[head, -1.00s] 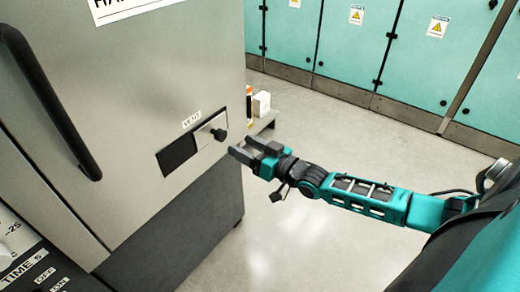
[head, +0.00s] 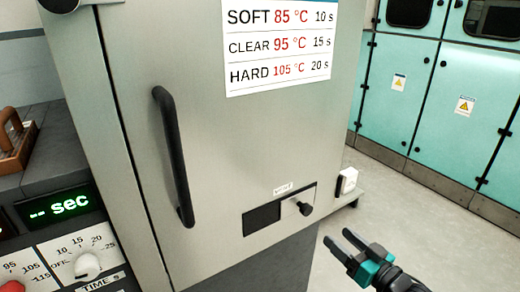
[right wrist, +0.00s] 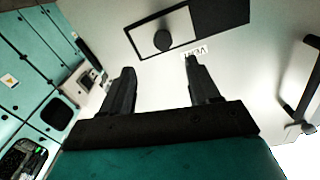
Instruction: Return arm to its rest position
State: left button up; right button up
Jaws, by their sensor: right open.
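My right gripper (head: 345,243) is open and empty at the lower right of the head view, to the right of the grey machine's front. Its two dark fingers point toward the vent panel (head: 279,209) and are apart from it. In the right wrist view the open fingers (right wrist: 158,85) show with nothing between them, and the vent knob (right wrist: 163,40) lies beyond them. The knob also shows in the head view (head: 305,208). My left gripper is not in view.
The grey cabinet door (head: 230,140) has a black handle (head: 173,155) and is shut. A control panel with dials (head: 87,266) is at lower left. A small white box (head: 347,181) sits right of the vent. Teal lockers (head: 410,95) stand behind clear floor.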

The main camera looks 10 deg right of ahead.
pick_arm(q)
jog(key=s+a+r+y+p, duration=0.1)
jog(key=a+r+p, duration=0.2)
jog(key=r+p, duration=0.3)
jog(key=p, duration=0.5)
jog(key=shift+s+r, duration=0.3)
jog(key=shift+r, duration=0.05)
pick_arm(e)
jog(key=s+a+g+h, duration=0.2)
jog(key=s+a+g, duration=0.1)
jog(key=s+a, duration=0.3)
jog(key=s+a+g+h, duration=0.2)
jog(key=s+a, duration=0.4)
jog(key=s, duration=0.4)
jog(key=shift+s+f+n+g, duration=0.2)
jog(key=shift+f+n+g, duration=0.15)
jog(key=shift+g, duration=0.25)
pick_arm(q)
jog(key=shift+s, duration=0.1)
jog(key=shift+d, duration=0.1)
pick_arm(e)
jog(key=shift+w, duration=0.1)
